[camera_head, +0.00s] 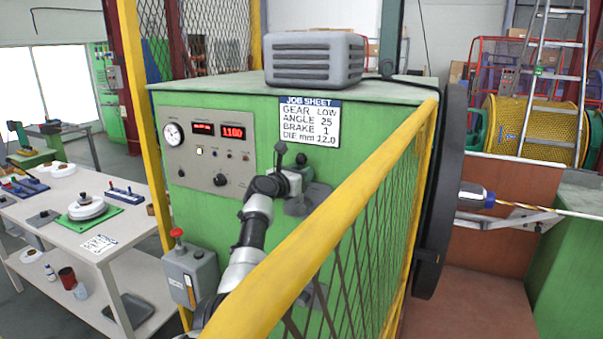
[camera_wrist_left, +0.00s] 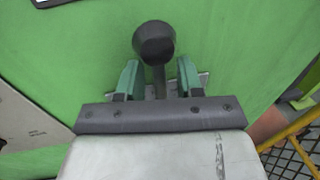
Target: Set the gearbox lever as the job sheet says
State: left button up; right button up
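The job sheet (camera_head: 310,122) on the green cabinet reads GEAR LOW, ANGLE 25, BRAKE 1, DIE mm 12.0. The gearbox lever (camera_head: 281,148) has a black ball knob and stands out from the cabinet front below the sheet. Its grey mounting plate (camera_head: 312,197) is partly hidden by my left gripper (camera_head: 291,180). In the left wrist view, the lever's knob (camera_wrist_left: 154,42) is just beyond my green fingertips (camera_wrist_left: 159,80). The stem is between the two fingers, with a gap visible on each side. Any position marks on the plate are hidden. My right gripper is not in view.
A yellow guard rail (camera_head: 335,225) with mesh runs close along the right of my left arm. A control panel (camera_head: 210,152) is left of the lever. A grey box with a red-knobbed lever (camera_head: 190,270) stands below it. A workbench (camera_head: 75,215) is at the left.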

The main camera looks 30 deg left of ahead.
pick_arm(q)
jog(key=shift+w, duration=0.15)
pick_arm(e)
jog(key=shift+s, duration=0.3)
pick_arm(q)
grip_shut()
jog(key=shift+a+n+p, duration=0.35)
jog(key=shift+a+n, duration=0.35)
jog(key=shift+s+a+f+n+t+y, duration=0.1)
jog(key=shift+a+f+n+t, duration=0.15)
jog(key=shift+a+n, duration=0.55)
jog(key=shift+s+a+f+n+t+y, duration=0.15)
jog(key=shift+a+f+n, duration=0.1)
jog(key=shift+a+n, duration=0.5)
jog(key=shift+w+a+f+n+t+y, duration=0.1)
jog(key=shift+a+f+n+t, duration=0.15)
jog(key=shift+a+n, duration=0.5)
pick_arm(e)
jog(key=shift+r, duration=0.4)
pick_arm(q)
jog(key=shift+d, duration=0.2)
grip_release()
jog(key=shift+a, duration=0.1)
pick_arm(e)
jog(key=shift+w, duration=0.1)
